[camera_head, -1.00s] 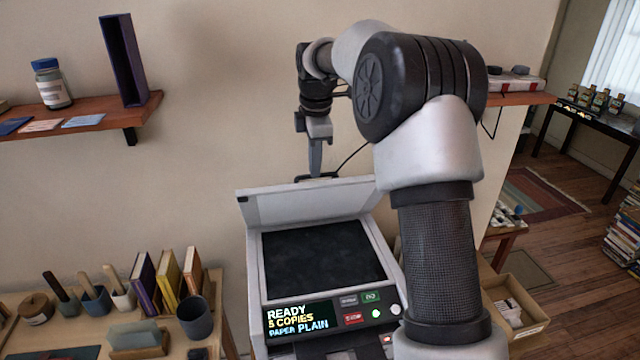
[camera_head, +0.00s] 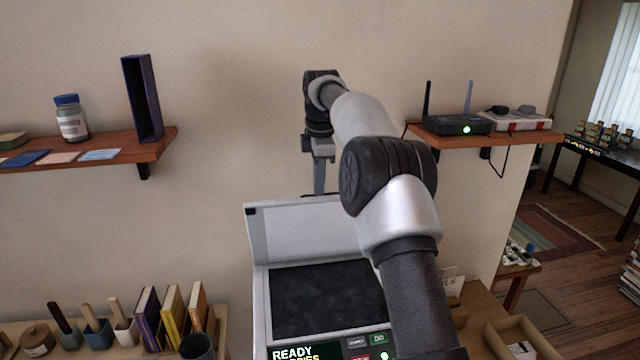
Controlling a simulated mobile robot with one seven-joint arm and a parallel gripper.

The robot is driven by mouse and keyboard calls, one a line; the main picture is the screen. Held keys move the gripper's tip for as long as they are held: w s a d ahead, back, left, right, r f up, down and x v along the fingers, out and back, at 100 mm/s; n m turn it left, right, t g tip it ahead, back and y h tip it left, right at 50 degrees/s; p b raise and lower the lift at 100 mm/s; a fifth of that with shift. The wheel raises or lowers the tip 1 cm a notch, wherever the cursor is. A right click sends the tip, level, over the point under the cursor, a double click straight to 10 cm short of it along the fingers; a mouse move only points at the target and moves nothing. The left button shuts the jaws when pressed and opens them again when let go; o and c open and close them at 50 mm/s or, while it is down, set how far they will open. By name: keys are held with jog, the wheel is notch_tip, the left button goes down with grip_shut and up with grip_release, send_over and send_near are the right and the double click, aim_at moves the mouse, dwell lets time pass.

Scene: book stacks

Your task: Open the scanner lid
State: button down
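The scanner (camera_head: 262,318) stands below the middle of the view, its dark glass bed (camera_head: 325,298) uncovered. Its pale grey lid (camera_head: 305,236) is raised at the back and stands steeply, inner face towards me. My gripper (camera_head: 319,190) points down at the lid's top edge. Its lower end is hidden at or behind that edge, so contact and finger opening cannot be told. My forearm covers the lid's right side and part of the control panel. The panel's display (camera_head: 305,352) reads "READY" and is cut off below.
A left wall shelf (camera_head: 150,152) holds a jar (camera_head: 71,118) and a dark upright holder (camera_head: 142,98). A right shelf (camera_head: 480,140) carries a router (camera_head: 456,125). Books (camera_head: 172,315) and pots stand on the table at lower left. An open box (camera_head: 520,342) is at lower right.

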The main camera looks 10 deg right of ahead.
notch_tip(320, 180, down, 2)
jog(key=shift+w+d+f, duration=0.1)
jog(key=shift+w+f, duration=0.05)
jog(key=shift+f, duration=0.05)
jog(key=c, duration=1.8)
grip_release()
jog(key=shift+w+f, duration=0.2)
jog(key=shift+w, duration=0.15)
jog(key=shift+c, duration=0.2)
jog(key=shift+s, duration=0.1)
notch_tip(320, 180, up, 10)
jog(key=shift+s+r, duration=0.25)
jog(key=shift+s, duration=0.2)
